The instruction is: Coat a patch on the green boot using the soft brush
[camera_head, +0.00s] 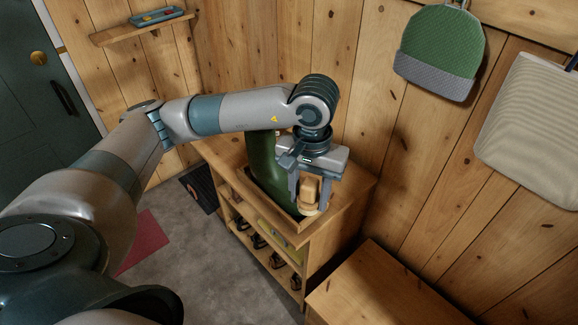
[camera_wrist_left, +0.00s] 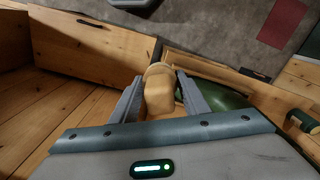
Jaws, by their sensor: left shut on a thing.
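The green boot (camera_head: 262,160) stands on top of the wooden shelf unit, partly hidden behind my left arm and gripper. In the left wrist view a dark green part of the boot (camera_wrist_left: 228,98) shows just right of the fingers. My left gripper (camera_head: 307,198) is shut on the soft brush (camera_head: 309,192), a tan wooden piece with a rounded lower end. The brush sits between both fingers in the left wrist view (camera_wrist_left: 158,92). It is close beside the boot's lower front; I cannot tell if they touch. The patch is not visible. My right gripper is out of view.
The shelf unit (camera_head: 293,234) has a raised edge on top and several dark items on its shelves. A wooden bench (camera_head: 385,290) stands to the right. A green beanie (camera_head: 444,45) and a pale bag (camera_head: 532,130) hang on the plank wall. Grey floor lies left.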

